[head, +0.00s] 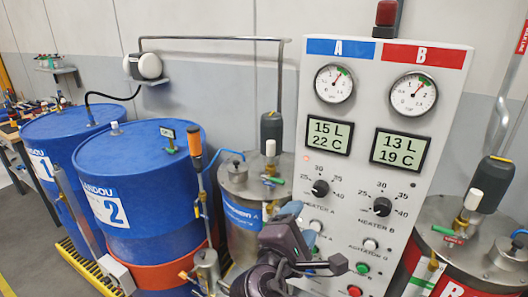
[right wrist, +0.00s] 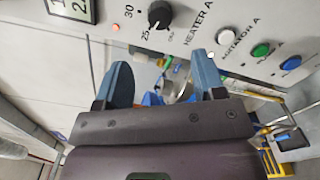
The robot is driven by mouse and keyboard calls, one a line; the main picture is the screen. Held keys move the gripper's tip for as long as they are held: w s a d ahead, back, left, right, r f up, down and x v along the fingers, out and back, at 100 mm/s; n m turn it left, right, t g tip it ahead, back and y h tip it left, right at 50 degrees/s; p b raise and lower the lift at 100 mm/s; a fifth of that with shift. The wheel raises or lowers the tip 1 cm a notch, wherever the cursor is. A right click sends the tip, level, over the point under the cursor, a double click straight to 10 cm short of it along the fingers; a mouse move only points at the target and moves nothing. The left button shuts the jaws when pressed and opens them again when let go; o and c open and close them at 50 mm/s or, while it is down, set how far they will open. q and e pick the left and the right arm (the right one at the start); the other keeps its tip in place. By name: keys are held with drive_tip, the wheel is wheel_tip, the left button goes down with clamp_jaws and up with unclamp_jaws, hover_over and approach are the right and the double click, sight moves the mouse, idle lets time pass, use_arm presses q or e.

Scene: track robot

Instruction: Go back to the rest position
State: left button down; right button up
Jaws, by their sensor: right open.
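My right gripper (head: 300,213) is in front of the lower left part of the grey control panel (head: 455,130), near the knob marked heater A (head: 320,188). In the right wrist view its two blue fingers (right wrist: 163,82) stand wide apart with nothing held between them. The panel face with the heater A knob (right wrist: 160,14), the white agitator A button (right wrist: 228,37), a green button (right wrist: 261,50) and a blue button (right wrist: 290,63) lies beyond the fingertips. My gripper and wrist hide part of the panel's lower left in the head view. My left gripper does not show.
A steel tank (head: 240,180) stands left of the panel, close to my right arm. Blue drums (head: 140,190) stand further left. Another tank (head: 440,245) with a red band is at the right. Grey floor (head: 25,240) shows at the far left.

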drive_tip(key=w+a+f+m+t+y, duration=0.1)
drive_tip(key=w+a+m+t+y, duration=0.1)
drive_tip(key=w+a+y, duration=0.45)
drive_tip(key=s+d+f+m+g+y, duration=0.1)
drive_tip(key=s+d+f+m+y, duration=0.15)
drive_tip(key=f, duration=0.25)
drive_tip(key=s+d+f+m+y, duration=0.1)
drive_tip(key=d+f+m+y, duration=0.3)
drive_tip(key=f, duration=0.2)
drive_tip(key=s+d+f+m+g+h, duration=0.3)
drive_tip(key=s+d+f+m, duration=0.4)
drive_tip(key=s+d+f, duration=0.9)
drive_tip(key=s+f+g, duration=0.1)
drive_tip(key=s+f, duration=0.1)
drive_tip(key=s, duration=0.2)
drive_tip(key=shift+s+d+f, duration=0.25)
drive_tip(key=shift+d, duration=0.15)
